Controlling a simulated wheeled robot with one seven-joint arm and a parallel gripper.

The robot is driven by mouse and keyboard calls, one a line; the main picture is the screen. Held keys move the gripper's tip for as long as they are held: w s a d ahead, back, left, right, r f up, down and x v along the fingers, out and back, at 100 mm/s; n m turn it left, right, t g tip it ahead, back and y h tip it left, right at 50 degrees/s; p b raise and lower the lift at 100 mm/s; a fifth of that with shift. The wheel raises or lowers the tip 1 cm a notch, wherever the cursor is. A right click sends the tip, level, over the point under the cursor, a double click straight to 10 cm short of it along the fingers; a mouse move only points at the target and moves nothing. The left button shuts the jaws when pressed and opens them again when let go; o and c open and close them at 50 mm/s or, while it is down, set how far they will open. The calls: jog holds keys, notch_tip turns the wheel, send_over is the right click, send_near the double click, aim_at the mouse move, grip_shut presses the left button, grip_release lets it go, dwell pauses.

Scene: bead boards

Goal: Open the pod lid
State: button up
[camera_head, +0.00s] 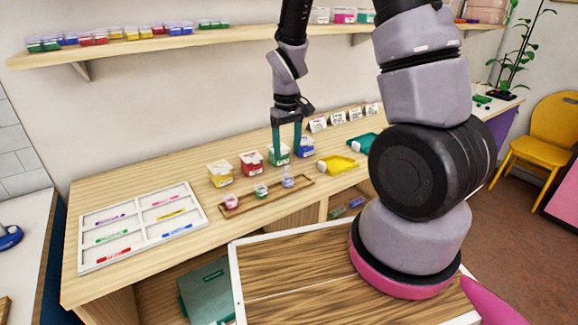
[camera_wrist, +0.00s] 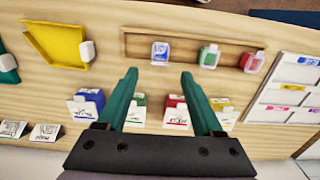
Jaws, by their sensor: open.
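Three small pods stand in a row on a shallow wooden tray (camera_head: 246,207): a pink one (camera_head: 231,201), a green one (camera_head: 261,190) and a blue-clear one (camera_head: 288,179). In the wrist view, the blue pod (camera_wrist: 160,53) lies just beyond and between my fingertips, with the green pod (camera_wrist: 209,57) and red-pink pod (camera_wrist: 252,62) to its right. Each seems to have a white top; lid details are too small to tell. My gripper (camera_head: 287,152) points down with teal fingers apart and empty, above the green bin. Its fingers also show in the wrist view (camera_wrist: 159,74).
Yellow (camera_head: 220,173), red (camera_head: 251,163), green (camera_head: 279,157) and blue (camera_head: 305,148) bins stand behind the tray. A white sectioned board (camera_head: 140,227) with coloured strips lies left. A yellow scoop-like tray (camera_head: 338,164) lies right. A shelf (camera_head: 150,47) hangs above.

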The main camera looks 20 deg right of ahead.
aim_at(286, 170)
notch_tip(286, 170, down, 6)
jog(key=shift+f, duration=0.1)
grip_shut()
